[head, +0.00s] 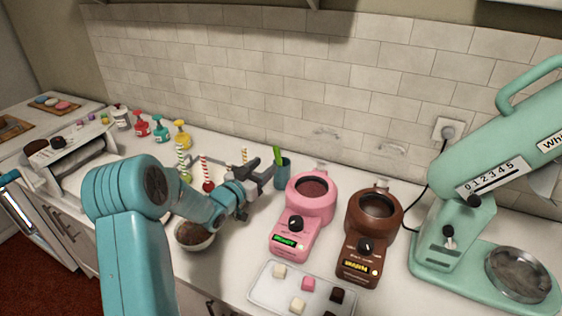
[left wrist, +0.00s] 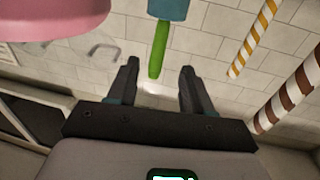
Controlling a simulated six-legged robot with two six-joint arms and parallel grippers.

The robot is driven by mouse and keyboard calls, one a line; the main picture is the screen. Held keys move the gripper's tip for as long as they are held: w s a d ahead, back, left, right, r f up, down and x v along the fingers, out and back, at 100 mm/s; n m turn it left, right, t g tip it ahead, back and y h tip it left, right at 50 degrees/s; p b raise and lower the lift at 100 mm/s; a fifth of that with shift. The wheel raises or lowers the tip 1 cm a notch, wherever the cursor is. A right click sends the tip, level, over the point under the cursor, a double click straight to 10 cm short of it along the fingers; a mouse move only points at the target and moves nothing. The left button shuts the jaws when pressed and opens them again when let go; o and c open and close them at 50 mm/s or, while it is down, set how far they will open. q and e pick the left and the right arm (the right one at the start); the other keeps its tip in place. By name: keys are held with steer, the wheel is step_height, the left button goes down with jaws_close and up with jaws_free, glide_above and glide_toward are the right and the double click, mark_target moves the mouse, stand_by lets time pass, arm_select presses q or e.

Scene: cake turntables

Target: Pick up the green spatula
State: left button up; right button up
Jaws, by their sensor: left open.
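The green spatula (head: 278,155) stands in a teal cup (head: 283,175) near the back wall, with only its green handle showing above the rim. My left gripper (head: 265,167) is open and empty, just left of the cup and handle. In the left wrist view, which looks upside down, the green handle (left wrist: 159,48) comes down from the teal cup (left wrist: 168,9). It lines up with the gap between the two open fingers of my left gripper (left wrist: 158,66). I see no finger closed on it. The spatula's lower end is hidden in the cup.
A pink melting pot (head: 311,195) and a brown one (head: 374,218) stand right of the cup. Striped sticks (head: 204,168) and a brown-filled bowl (head: 194,236) are to the left. A tray of cubes (head: 266,292) lies in front. A mint mixer (head: 450,240) stands far right.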

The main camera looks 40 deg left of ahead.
mark_target(277, 158)
arm_select(q)
steer(key=w+p, duration=0.1)
steer(key=w, duration=0.1)
steer(key=w+p, duration=0.1)
steer(key=w, duration=0.1)
steer(key=w+r+p, duration=0.1)
steer(key=w, duration=0.2)
steer(key=shift+a+r, duration=0.1)
steer(key=shift+a, duration=0.15)
steer(key=shift+w+a+f, duration=0.15)
steer(key=shift+w, duration=0.35)
steer(key=shift+w+a+f, duration=0.1)
steer(key=shift+w+f, duration=0.05)
steer(key=shift+w, duration=0.35)
steer(key=shift+w+f, duration=0.1)
steer(key=shift+w, duration=0.1)
steer(key=shift+s, duration=0.15)
jaws_close()
